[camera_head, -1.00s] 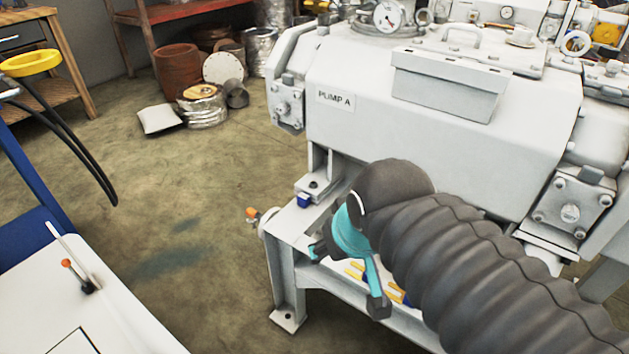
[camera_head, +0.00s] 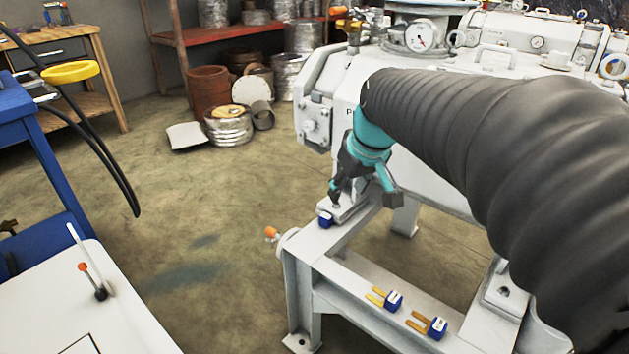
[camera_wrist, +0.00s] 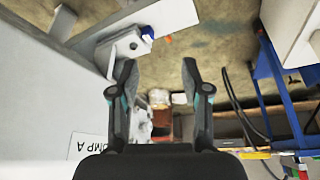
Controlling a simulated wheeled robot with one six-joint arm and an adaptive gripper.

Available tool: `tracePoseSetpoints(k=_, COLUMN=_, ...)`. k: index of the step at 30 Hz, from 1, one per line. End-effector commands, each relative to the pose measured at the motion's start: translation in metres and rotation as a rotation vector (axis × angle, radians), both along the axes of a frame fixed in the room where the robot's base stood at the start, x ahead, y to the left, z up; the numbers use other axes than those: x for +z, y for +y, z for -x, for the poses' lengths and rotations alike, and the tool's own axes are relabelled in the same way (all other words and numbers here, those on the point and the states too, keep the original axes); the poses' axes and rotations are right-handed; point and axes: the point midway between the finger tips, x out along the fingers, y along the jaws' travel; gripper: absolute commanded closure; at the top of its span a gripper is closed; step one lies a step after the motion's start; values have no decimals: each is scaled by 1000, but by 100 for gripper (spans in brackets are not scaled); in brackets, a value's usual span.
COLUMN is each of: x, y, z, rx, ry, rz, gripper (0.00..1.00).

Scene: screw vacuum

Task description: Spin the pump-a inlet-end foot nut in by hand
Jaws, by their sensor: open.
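Pump A (camera_head: 318,118) is a white machine on a white frame, and my arm hides much of it. Its foot (camera_head: 347,212) at the left end rests on the frame, and it also shows in the wrist view (camera_wrist: 118,52). A small dark spot (camera_wrist: 133,45) on the foot is too small to tell as nut, stud or hole. A blue block (camera_head: 325,220) sits at the foot's edge. My gripper (camera_head: 338,193) points down close above the foot. In the wrist view its fingers (camera_wrist: 158,72) are apart with nothing between them. The foot lies beyond the left finger.
Two blue blocks with yellow prongs (camera_head: 392,300) (camera_head: 437,327) lie on the frame's near rail (camera_head: 355,292). A white cart top (camera_head: 140,318) with an orange-tipped lever (camera_head: 88,275) stands at the lower left. The floor between cart and frame is clear.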

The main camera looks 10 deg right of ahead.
Motion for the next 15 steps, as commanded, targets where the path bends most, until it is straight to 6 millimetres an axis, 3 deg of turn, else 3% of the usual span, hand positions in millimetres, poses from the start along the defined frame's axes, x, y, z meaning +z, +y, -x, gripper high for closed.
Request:
tracePoseSetpoints(k=3, x=-14, y=-18, z=-43, rx=41, ry=13, rz=-2, gripper=53)
tracePoseSetpoints(k=9, x=-36, y=-45, z=-100, rx=113, ry=22, rz=-8, gripper=53)
tracePoseSetpoints(k=15, x=-48, y=-61, z=-128, rx=152, ry=20, rz=-10, gripper=53)
